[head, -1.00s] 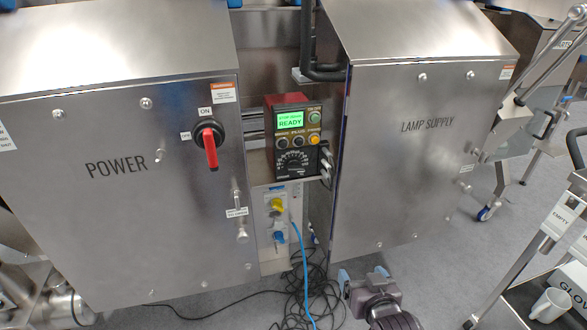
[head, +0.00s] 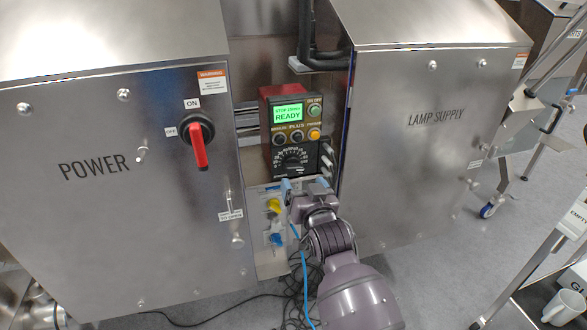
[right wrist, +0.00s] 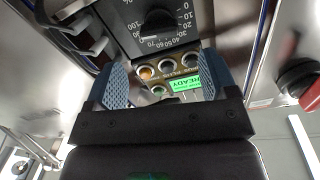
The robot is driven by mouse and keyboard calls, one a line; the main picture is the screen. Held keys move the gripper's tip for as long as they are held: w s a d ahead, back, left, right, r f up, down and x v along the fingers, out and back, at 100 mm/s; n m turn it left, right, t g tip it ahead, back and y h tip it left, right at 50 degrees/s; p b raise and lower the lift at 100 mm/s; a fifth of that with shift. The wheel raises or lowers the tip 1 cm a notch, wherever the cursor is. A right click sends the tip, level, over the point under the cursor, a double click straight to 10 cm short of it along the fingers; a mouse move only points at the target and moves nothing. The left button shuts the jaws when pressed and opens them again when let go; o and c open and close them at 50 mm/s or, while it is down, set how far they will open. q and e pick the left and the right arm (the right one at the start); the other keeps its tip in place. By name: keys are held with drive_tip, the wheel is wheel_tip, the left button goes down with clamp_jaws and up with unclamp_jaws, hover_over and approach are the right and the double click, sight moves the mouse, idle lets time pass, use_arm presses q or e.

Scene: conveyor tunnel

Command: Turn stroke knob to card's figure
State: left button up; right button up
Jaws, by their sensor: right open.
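The stroke knob (head: 293,158) is a black dial with a white number scale, low on the front of a small control box (head: 267,125) between two steel cabinets. In the right wrist view the knob (right wrist: 160,20) shows upside down at the top, partly cut off; I cannot read its setting surely. My right gripper (head: 304,184) is open and empty, its blue fingertips just below the box, apart from the knob. In the right wrist view its fingers (right wrist: 162,70) frame the buttons and green READY display. No card with a figure is clearly in view. My left gripper is out of view.
The POWER cabinet (head: 90,200) with a red switch handle (head: 199,150) stands left, and the LAMP SUPPLY cabinet (head: 425,160) right. Plugs stick out of the box's right side (head: 327,158). A yellow connector (head: 273,205) and blue cable (head: 304,270) are below.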

sight(295, 171)
drive_tip(key=b+x, duration=0.1)
drive_tip(key=x, duration=0.2)
drive_tip(key=b+x, duration=0.1)
drive_tip(key=x, duration=0.3)
drive_tip(key=shift+w+f, duration=0.2)
drive_tip(key=shift+f, duration=0.05)
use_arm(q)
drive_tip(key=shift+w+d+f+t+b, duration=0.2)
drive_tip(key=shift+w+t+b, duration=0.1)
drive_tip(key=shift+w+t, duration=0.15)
use_arm(e)
drive_tip(key=shift+w+a+r, duration=0.15)
drive_tip(key=shift+w, duration=0.2)
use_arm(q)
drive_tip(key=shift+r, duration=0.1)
use_arm(e)
drive_tip(key=shift+c, duration=0.2)
drive_tip(key=c, duration=0.9)
drive_tip(key=shift+r, duration=0.1)
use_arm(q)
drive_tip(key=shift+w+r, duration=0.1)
